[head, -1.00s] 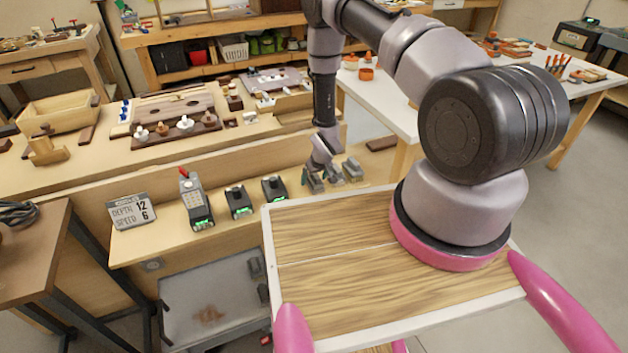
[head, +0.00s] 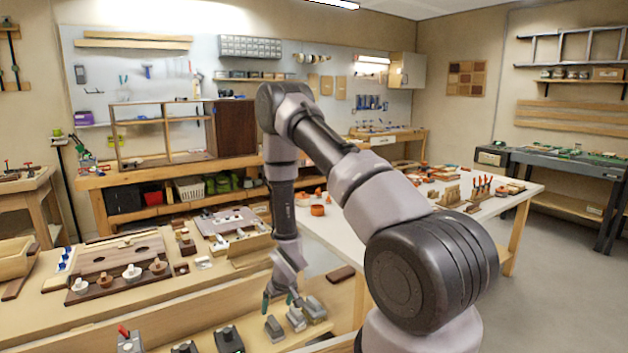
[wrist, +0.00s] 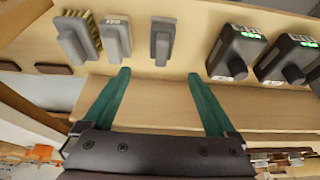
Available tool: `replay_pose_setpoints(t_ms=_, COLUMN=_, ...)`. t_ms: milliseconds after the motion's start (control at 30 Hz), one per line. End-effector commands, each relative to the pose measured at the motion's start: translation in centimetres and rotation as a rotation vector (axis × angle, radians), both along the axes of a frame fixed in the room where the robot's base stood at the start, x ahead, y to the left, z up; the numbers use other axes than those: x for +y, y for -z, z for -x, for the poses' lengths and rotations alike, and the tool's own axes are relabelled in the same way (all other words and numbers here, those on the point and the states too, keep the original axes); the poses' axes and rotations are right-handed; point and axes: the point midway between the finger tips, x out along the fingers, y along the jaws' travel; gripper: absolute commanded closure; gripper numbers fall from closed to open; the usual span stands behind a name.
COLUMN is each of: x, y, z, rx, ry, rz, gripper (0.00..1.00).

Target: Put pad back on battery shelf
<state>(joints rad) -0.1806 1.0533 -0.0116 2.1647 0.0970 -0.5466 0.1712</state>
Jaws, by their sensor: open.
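Three grey-handled tools stand in a row on the pale wooden shelf. In the wrist view they are a bristled brush (wrist: 78,38), a grey block with a handle (wrist: 117,40) and a plain grey pad (wrist: 162,42). The pad also shows in the head view (head: 273,329), at the near left end of the row. My gripper (wrist: 160,73) is open and empty, its two green fingers apart. In the wrist view the pad appears just beyond the fingertips, roughly centred between them. In the head view my gripper (head: 279,300) is over the shelf close to the pad.
Black battery units with green lights stand beside the pad, the nearest one (wrist: 236,50) close to its right in the wrist view. A dark wooden block (head: 340,273) lies past the tools. A bench with a wooden board (head: 120,262) is behind the shelf. A white table (head: 330,232) is beyond.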

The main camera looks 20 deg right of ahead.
Motion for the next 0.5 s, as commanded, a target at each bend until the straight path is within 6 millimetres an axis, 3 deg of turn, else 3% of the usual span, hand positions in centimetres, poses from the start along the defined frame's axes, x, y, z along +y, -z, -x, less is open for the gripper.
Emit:
replay_pose_setpoints(t_ms=233, x=-0.9, y=-9.7, z=-3.1, rx=-0.037, ry=0.079, rz=-0.015, gripper=0.08)
replay_pose_setpoints(t_ms=500, x=-2.5, y=-22.1, z=-3.5, rx=-0.063, ry=0.182, rz=-0.049, gripper=0.08)
